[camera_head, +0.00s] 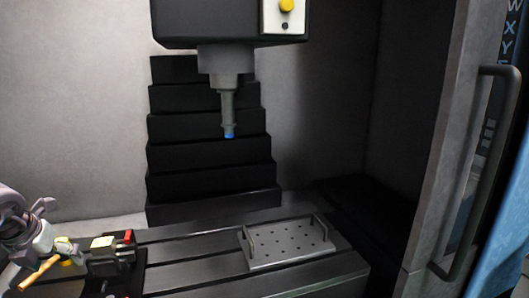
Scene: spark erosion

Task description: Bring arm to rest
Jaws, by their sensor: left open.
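My left gripper (42,226) is at the lower left edge of the head view, with its arm coming in from the left. It is open, and I see nothing held between its fingers. It is just left of the dark vise-like fixture (110,262) on the machine bed (190,270); I cannot tell whether they touch. My right gripper is not in view.
A grey perforated tray (290,243) with handles sits on the bed. The machine head with a blue-tipped spindle (228,110) hangs above. A tan stick (38,276) lies below the gripper. The door handle (480,180) stands at right. The bed's middle is clear.

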